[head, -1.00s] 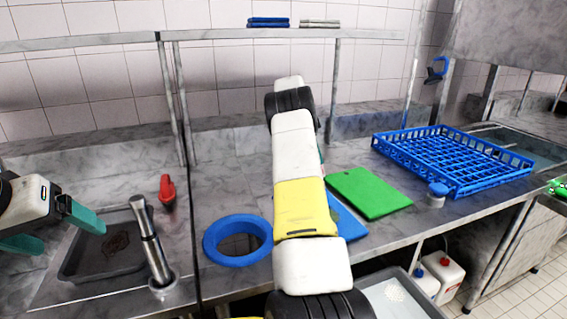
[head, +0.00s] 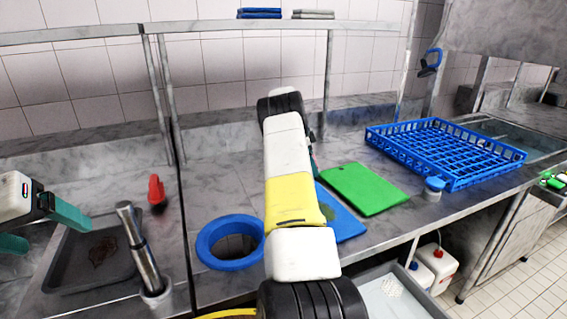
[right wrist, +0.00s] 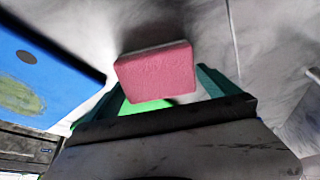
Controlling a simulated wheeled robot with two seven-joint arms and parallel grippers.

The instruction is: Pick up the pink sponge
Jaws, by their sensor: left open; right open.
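The pink sponge (right wrist: 157,72) shows in the right wrist view as a pink block with a pale edge. It appears between the two teal fingers of my right gripper (right wrist: 160,84), which is open; I cannot tell whether either finger touches it. In the head view my right arm hides the sponge and nearly all of the right gripper; only a sliver of teal shows beside the arm. My left gripper (head: 36,230) is open and empty at the left edge, over the sink side.
A green board (head: 364,188) and a blue board (head: 345,224) lie on the counter beside my right arm. A blue ring (head: 204,246) surrounds an opening. A blue rack (head: 451,184) stands right. A steel faucet (head: 140,250) and red-handled item (head: 156,190) are left.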

